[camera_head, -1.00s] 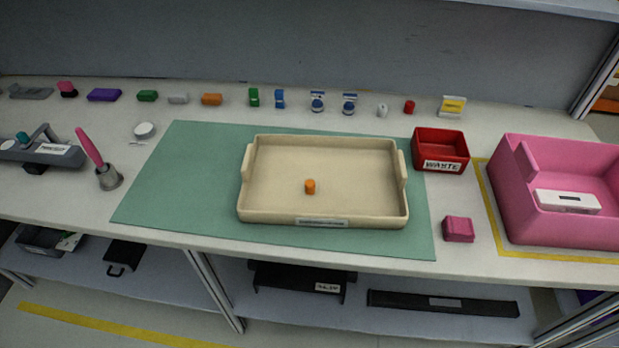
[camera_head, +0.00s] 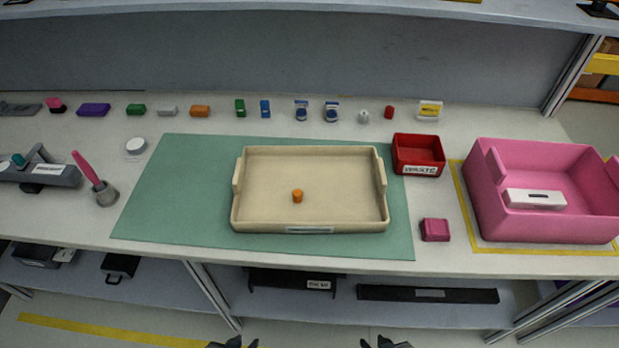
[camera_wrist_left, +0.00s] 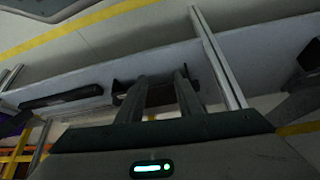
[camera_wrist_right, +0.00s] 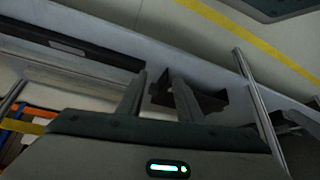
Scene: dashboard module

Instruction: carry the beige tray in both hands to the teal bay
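The beige tray (camera_head: 340,213) lies flat on a teal-green mat (camera_head: 170,200) on the bench. A small orange cylinder (camera_head: 297,196) stands inside it. The tray has a raised handle at its left and right ends and a label on its front wall. No separate teal bay is clear to me. My left gripper (camera_head: 232,343) and right gripper (camera_head: 386,343) show at the bottom edge of the head view, in front of the bench and apart from the tray. In the left wrist view (camera_wrist_left: 160,76) and right wrist view (camera_wrist_right: 158,75), the fingers stand apart with nothing between them.
A red waste bin (camera_head: 418,155) and a pink block (camera_head: 435,230) sit right of the tray. A large pink bin (camera_head: 545,222) stands in a yellow outline. A pink-handled tool in a cup (camera_head: 105,192) stands left. Several small items line the back. A shelf (camera_head: 440,314) runs below.

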